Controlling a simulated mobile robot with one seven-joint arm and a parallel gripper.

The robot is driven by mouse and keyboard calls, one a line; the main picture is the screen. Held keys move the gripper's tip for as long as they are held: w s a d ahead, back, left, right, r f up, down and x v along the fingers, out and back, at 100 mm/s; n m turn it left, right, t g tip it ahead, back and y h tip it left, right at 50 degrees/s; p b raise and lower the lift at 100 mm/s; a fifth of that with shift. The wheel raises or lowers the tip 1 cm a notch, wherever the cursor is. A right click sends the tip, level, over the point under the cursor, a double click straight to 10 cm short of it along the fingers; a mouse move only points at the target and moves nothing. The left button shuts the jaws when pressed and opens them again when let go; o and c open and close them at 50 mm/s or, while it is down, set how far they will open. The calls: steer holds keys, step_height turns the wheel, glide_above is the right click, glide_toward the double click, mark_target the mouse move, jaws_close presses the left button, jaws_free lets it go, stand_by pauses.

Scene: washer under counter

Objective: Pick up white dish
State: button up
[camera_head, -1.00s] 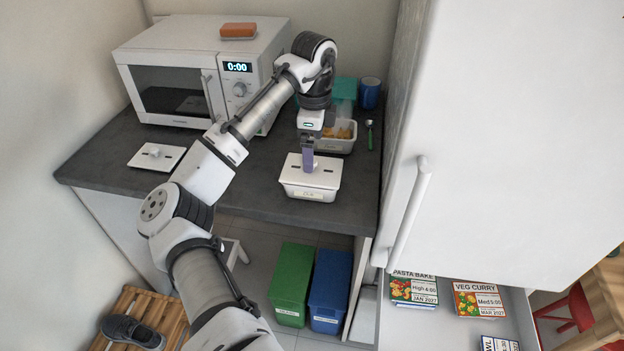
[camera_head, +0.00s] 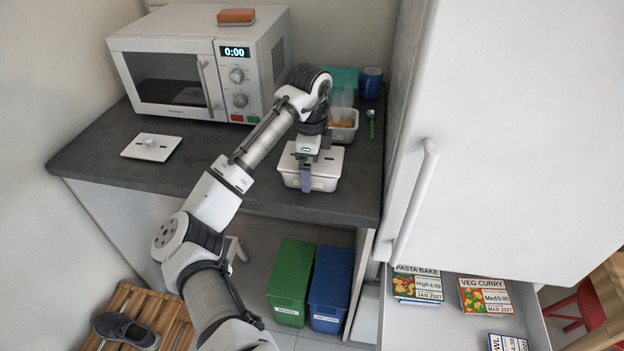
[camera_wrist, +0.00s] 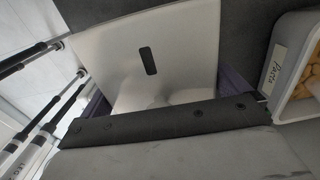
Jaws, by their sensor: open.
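The white dish (camera_head: 325,182) is a rectangular lidded container at the front edge of the dark counter. My gripper (camera_head: 306,180) is over its near side in the head view and covers part of the lid and front. In the wrist view the white lid (camera_wrist: 190,45) with a dark slot lies between my two purple fingers (camera_wrist: 165,95). The fingers are apart and hold nothing. A pale rounded shape on the lid, perhaps its knob, is partly hidden by the gripper body. I cannot tell whether the fingers touch the dish.
An open pasta container (camera_head: 345,133) stands just behind the dish, with a spoon (camera_head: 371,124) and blue mug (camera_head: 371,83) nearby. A loose white lid (camera_head: 151,147) lies at the left. The microwave (camera_head: 200,70) stands behind. A white door (camera_head: 500,130) closes off the right side.

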steer(key=shift+c, duration=1.4)
step_height(320, 180, up, 20)
steer(key=shift+b, duration=0.35)
steer(key=shift+f, duration=0.1)
